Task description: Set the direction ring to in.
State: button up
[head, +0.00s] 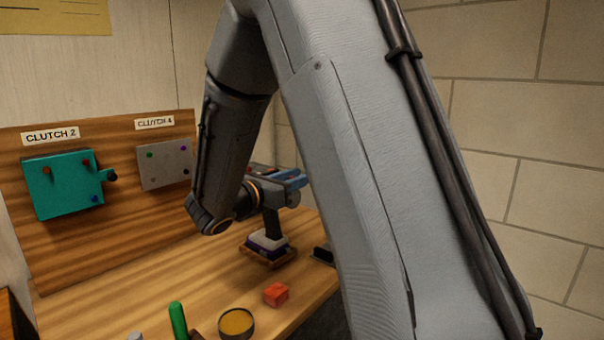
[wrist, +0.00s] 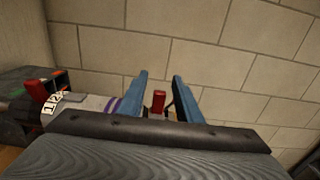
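A power-drill-like tool stands upright on its base (head: 268,248), with a dark handle (head: 272,224). Its upper part is largely hidden behind my gripper in the head view. My gripper (head: 296,181) is at the top of the tool. In the wrist view the two blue fingers of my gripper (wrist: 160,80) are spread apart, with a small red tab (wrist: 158,101) between them and a visible gap on each side. A pale barrel with purple stripes (wrist: 113,104) lies left of the fingers. I cannot read any direction marking on the ring.
A red switch (wrist: 38,90) and a 1-2 number label (wrist: 54,101) are at the wrist view's left. On the bench are an orange block (head: 276,294), a round container (head: 236,323) and a green handle (head: 178,321). A teal box (head: 62,185) and grey plate (head: 163,165) hang on the board.

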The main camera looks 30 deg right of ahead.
jog(key=shift+w+d, duration=0.3)
jog(key=shift+d, duration=0.3)
grip_shut()
